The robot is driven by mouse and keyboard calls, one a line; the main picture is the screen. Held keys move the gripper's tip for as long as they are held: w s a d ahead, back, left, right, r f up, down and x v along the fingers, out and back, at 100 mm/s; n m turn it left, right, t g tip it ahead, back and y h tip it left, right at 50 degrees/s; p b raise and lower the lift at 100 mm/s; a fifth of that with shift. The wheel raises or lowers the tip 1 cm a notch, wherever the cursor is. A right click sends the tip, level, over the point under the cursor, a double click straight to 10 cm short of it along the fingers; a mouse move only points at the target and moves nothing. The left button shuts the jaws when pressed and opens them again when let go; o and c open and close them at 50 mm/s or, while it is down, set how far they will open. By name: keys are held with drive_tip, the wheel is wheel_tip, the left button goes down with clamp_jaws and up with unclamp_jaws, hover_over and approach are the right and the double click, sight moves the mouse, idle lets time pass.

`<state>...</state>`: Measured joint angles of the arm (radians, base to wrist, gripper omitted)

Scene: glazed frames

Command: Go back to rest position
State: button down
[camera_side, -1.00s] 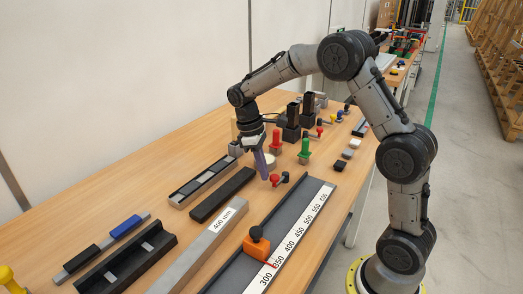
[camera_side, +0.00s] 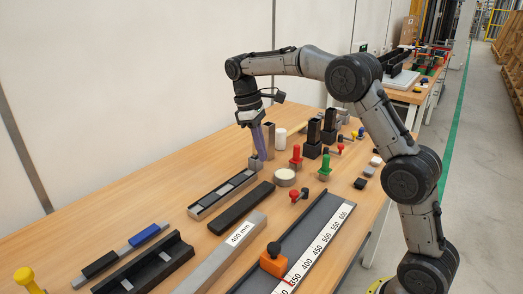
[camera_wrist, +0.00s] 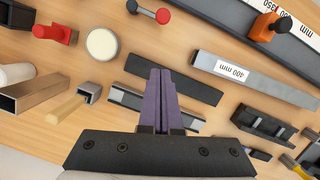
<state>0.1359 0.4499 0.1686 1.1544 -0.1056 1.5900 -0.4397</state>
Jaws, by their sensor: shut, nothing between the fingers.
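In the wrist view the closed fingers (camera_wrist: 160,88) lie in front of a black bar (camera_wrist: 195,85) and a grey channel piece (camera_wrist: 128,98).
The table (camera_side: 130,200) holds a ruler fixture (camera_side: 315,245) with an orange slider (camera_side: 273,262), a 400 mm bar (camera_side: 225,255), a white round disc (camera_side: 285,177), red and green plungers, and black upright holders (camera_side: 313,135). Bare table lies at the left.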

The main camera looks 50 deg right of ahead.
idle(0.3)
drive_tip(key=s+a+r+t, duration=0.2)
drive_tip(key=s+a+r, duration=0.1)
drive_tip(key=s+r, duration=0.35)
drive_tip(key=s+a+r+t, duration=0.2)
drive_tip(key=s+r, duration=0.4)
drive_tip(key=s, duration=0.2)
drive_tip(key=s+a+f+m+t, duration=0.3)
drive_tip(key=s+f+t, duration=0.1)
drive_tip(key=s+f, duration=0.7)
drive_tip(key=s, duration=0.2)
drive_tip(key=shift+s+a+m+y, duration=0.2)
drive_tip(key=shift+s+m+y, duration=0.1)
drive_tip(key=shift+s+y, duration=0.1)
